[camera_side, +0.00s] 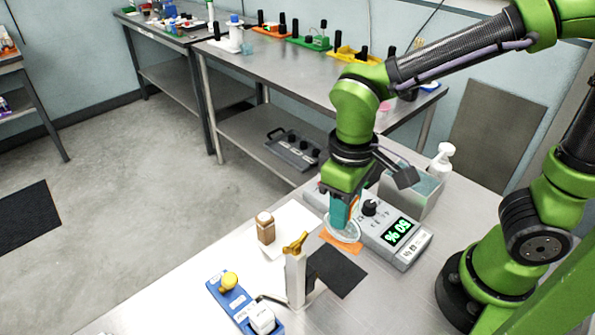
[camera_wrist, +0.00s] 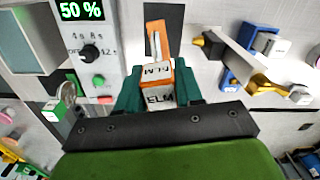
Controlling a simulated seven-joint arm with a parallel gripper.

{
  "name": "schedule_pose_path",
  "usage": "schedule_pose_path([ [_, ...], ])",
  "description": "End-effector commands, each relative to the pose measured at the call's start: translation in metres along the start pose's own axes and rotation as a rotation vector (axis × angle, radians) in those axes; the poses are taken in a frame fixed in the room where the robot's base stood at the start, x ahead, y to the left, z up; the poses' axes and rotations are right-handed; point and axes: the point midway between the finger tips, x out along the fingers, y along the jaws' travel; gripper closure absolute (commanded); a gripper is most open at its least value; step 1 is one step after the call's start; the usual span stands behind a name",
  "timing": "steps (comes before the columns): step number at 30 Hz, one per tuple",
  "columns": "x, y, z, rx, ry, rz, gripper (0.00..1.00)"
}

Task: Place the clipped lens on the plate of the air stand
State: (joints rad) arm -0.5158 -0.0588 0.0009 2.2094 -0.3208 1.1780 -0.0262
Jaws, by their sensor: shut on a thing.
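In the wrist view, my gripper (camera_wrist: 158,98) is shut on a block lettered ELM (camera_wrist: 158,97), which I take for the lens's clip.
A grey box with a dial and a 50 % display (camera_side: 405,245) stands right of my gripper. Behind it are a tank (camera_side: 425,190) and a pump bottle (camera_side: 441,160).

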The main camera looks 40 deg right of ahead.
Motion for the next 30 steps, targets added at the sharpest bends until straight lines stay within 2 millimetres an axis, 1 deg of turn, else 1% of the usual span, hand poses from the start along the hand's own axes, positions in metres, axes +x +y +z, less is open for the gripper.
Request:
schedule_pose_path([
  [1, 0.001, -0.005, 0.001, 0.036, 0.002, 0.000, 1.00],
  [2, 0.001, -0.006, 0.001, 0.064, 0.004, -0.001, 1.00],
  [6, 0.001, -0.006, -0.001, 0.175, 0.011, -0.004, 1.00],
  [8, 0.004, -0.006, -0.001, 0.201, 0.011, -0.004, 1.00],
  [12, 0.025, -0.006, -0.001, 0.221, 0.007, -0.002, 1.00],
  [17, 0.042, -0.006, -0.002, 0.221, 0.009, -0.004, 1.00],
  [24, 0.076, -0.005, -0.002, 0.220, 0.008, -0.003, 1.00],
  [27, 0.081, -0.006, -0.002, 0.221, 0.012, -0.005, 1.00],
  [30, 0.081, -0.006, -0.003, 0.221, 0.013, -0.005, 1.00],
])
